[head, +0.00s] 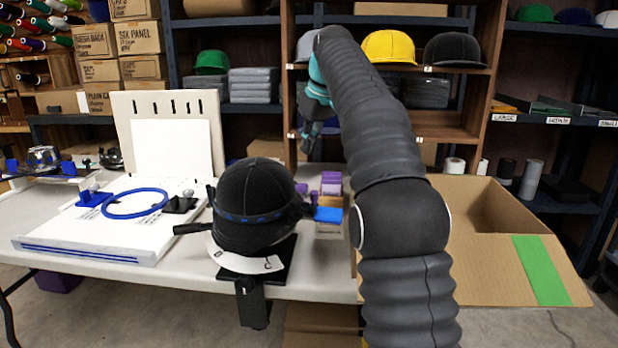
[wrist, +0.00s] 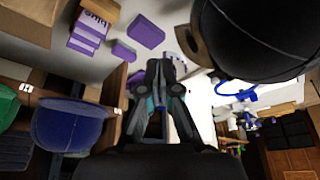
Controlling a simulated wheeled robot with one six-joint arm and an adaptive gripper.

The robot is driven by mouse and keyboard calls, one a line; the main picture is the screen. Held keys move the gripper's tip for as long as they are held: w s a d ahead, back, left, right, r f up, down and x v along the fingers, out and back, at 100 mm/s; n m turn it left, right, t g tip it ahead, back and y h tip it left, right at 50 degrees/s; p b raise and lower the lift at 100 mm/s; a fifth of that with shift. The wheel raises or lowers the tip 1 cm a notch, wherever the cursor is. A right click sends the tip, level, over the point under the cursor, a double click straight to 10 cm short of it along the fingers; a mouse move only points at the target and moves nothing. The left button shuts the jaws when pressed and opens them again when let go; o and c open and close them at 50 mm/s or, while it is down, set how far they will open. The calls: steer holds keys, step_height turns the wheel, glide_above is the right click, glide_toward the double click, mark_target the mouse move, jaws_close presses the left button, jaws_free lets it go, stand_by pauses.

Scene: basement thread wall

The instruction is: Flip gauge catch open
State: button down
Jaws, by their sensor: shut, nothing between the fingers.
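A black cap (head: 253,198) with a blue strap (head: 245,217) sits on a black stand (head: 252,303) at the table's front edge. A white curved plate (head: 240,261) with dark marks is below it. A black lever (head: 190,229) sticks out left, and a blue tab (head: 328,214) shows at its right. I cannot tell which part is the gauge catch. My gripper (head: 308,140) is raised behind the cap, partly hidden by my arm. In the wrist view my gripper (wrist: 161,68) is shut and empty, apart from the cap (wrist: 255,35) at upper right.
A white board (head: 100,228) with a blue hoop (head: 135,203) lies left of the cap. Purple boxes (head: 331,182) stand behind it at right; a loose purple box (wrist: 145,32) shows in the wrist view. An open cardboard box (head: 490,250) is right of my arm. Shelves with caps stand behind.

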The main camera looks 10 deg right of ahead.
step_height(320, 180, down, 10)
steer(key=b, duration=0.4)
steer(key=shift+s+b, duration=0.3)
steer(key=shift+b, duration=0.05)
steer(key=shift+s+d, duration=0.1)
steer(key=shift+d, duration=0.2)
